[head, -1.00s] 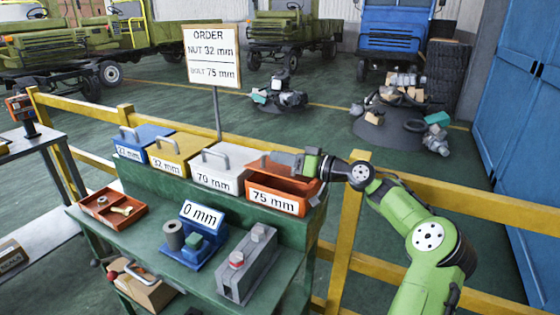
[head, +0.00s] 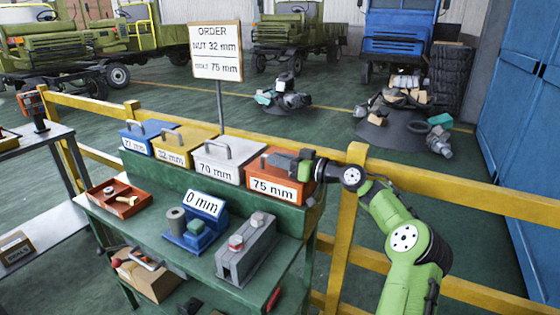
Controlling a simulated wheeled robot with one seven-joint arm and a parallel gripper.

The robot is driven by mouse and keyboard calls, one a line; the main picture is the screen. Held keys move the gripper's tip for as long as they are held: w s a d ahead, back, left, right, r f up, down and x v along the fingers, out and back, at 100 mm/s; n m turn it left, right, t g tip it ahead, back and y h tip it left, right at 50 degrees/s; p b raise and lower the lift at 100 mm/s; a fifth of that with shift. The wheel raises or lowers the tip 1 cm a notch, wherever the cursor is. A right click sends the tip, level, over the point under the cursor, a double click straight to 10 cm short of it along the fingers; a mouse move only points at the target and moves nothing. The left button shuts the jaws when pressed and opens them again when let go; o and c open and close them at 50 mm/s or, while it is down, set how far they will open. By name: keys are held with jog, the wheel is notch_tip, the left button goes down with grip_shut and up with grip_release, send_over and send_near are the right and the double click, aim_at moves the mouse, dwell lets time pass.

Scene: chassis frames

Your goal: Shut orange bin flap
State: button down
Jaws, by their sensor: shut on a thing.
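The orange bin (head: 255,182), labelled 75 mm, stands at the right end of the row of bins on the green bench's raised shelf. Its orange flap (head: 272,159) lies down over the top, and the bin's inside is no longer visible. My gripper (head: 296,165) is at the right part of the flap, low over it, shut on the flap's handle. The handle itself is mostly hidden by the jaws.
White (head: 232,158), yellow (head: 185,145) and blue (head: 143,133) bins stand to the left. A red tray (head: 118,212), a blue 0 mm gauge (head: 203,207) and a grey block device (head: 246,252) are in front. A yellow rail (head: 450,190) runs behind my arm.

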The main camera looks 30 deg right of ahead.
jog(key=c, duration=1.1)
grip_release()
jog(key=shift+s+a+f, duration=0.1)
jog(key=shift+a+f, duration=0.05)
jog(key=shift+a, duration=0.05)
jog(key=shift+d, duration=0.1)
jog(key=shift+s+d, duration=0.2)
jog(key=shift+s, duration=0.1)
jog(key=p+v, duration=0.2)
jog(key=v, duration=1.3)
jog(key=shift+p, duration=0.3)
